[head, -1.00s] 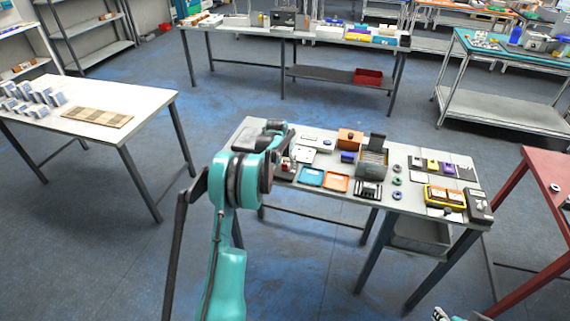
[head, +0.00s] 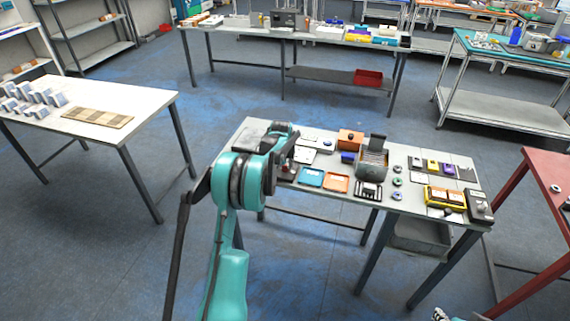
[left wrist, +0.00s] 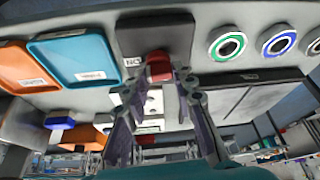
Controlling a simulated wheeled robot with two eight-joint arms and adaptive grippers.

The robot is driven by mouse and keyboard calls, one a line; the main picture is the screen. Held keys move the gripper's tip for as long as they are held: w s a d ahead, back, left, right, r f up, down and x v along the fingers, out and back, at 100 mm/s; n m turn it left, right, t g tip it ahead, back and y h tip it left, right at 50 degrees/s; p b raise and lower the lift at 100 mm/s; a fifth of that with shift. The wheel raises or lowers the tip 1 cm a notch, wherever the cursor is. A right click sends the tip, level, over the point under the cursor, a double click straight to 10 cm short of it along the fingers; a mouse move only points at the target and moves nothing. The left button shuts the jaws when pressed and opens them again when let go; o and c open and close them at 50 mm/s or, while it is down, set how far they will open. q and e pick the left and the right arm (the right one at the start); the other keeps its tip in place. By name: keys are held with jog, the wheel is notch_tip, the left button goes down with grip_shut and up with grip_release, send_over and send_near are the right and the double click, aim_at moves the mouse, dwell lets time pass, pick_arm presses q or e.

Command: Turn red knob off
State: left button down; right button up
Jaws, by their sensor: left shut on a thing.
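The knob's turn position cannot be read. In the head view my left gripper (head: 284,165) is at the left part of the middle table (head: 330,205), small and partly covered by my teal arm. The knob is not clear there.
A blue tray (head: 311,177) and an orange tray (head: 337,182) lie just right of my left gripper. A grey slotted box (head: 372,162), ring-shaped parts and a yellow case (head: 445,196) are farther right. A white table (head: 150,105) stands at the left, with floor between.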

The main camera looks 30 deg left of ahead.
pick_arm(q)
jog(key=n+g+y, duration=0.1)
jog(key=n, duration=0.3)
jog(key=shift+w+d+n, duration=0.1)
jog(key=shift+n, duration=0.2)
jog(key=n+g+y, duration=0.1)
jog(key=n, duration=0.2)
jog(key=shift+w+d+n, duration=0.1)
jog(key=shift+n, duration=0.2)
jog(key=n, duration=0.1)
jog(key=n+g, duration=0.1)
jog(key=n, duration=0.1)
jog(key=shift+w+n+g+y, duration=0.1)
jog(key=shift+n+g+y, duration=0.2)
jog(key=n+g+p, duration=0.1)
jog(key=n, duration=0.3)
jog(key=shift+g, duration=0.3)
jog(key=shift+n, duration=0.4)
jog(key=c, duration=1.2)
grip_release()
jog(key=shift+w, duration=0.1)
